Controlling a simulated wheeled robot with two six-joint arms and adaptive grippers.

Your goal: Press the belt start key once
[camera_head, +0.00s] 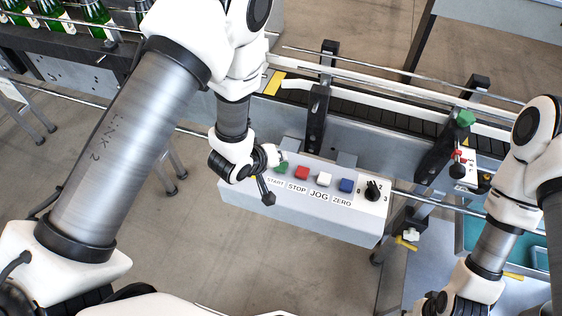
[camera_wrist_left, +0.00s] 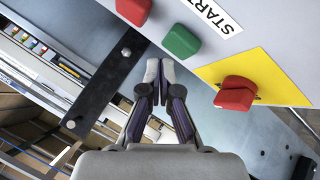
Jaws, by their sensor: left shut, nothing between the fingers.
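The belt start key is the green key (camera_head: 281,168) above the START label at the left of a pale control box (camera_head: 310,217). In the left wrist view the green key (camera_wrist_left: 181,41) shows whole, beside its label. My left gripper (camera_head: 280,157) is at the box's left end, close to the green key. In the left wrist view its fingertips (camera_wrist_left: 160,66) are together and empty, just below the key; I cannot tell whether they touch it. My right arm is at the lower right; its gripper (camera_head: 437,304) is cut by the bottom edge, its fingers unclear.
A red STOP key (camera_head: 302,173), white JOG key (camera_head: 323,180), blue ZERO key (camera_head: 346,186) and black knob (camera_head: 372,190) continue the row. A red button (camera_wrist_left: 237,94) on a yellow plate (camera_wrist_left: 275,80) sits beside the green key. The conveyor (camera_head: 390,110) runs behind the box.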

